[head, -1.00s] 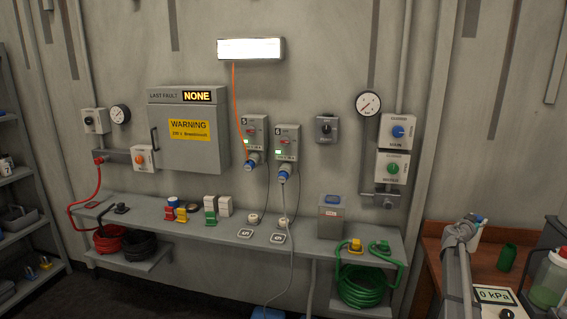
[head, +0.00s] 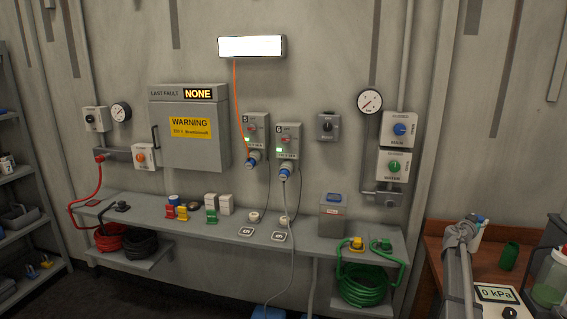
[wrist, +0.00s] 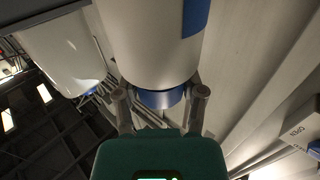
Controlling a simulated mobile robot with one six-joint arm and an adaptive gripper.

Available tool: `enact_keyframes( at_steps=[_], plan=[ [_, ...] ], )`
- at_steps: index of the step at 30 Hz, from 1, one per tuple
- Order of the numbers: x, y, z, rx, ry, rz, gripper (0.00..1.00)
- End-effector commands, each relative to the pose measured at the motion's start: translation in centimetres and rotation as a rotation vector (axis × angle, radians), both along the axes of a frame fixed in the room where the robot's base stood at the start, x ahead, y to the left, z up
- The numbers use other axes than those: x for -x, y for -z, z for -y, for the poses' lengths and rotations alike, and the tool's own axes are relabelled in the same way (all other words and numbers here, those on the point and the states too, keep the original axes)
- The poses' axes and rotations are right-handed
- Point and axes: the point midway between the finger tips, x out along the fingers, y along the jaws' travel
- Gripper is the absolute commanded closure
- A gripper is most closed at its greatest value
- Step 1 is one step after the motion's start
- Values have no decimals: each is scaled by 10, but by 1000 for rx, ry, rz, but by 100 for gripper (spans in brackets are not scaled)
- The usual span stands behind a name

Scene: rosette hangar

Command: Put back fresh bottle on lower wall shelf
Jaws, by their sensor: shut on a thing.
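A second white cylinder (wrist: 60,50) with a blue end stands to the left, apart from my gripper.
A box marked OPEN (wrist: 300,135) is at the wrist view's right edge. In the head view, a grey bench (head: 185,220) runs along the wall under a cabinet (head: 188,135) and sockets. A shelf rack (head: 25,235) stands left, a brown table (head: 435,240) right.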

Motion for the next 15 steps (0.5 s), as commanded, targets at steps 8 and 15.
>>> enact_keyframes(
  at_steps=[8,15],
  plan=[
    [0,-30,0,0,0,0,100],
    [0,-47,0,0,0,0,100]
  ],
)
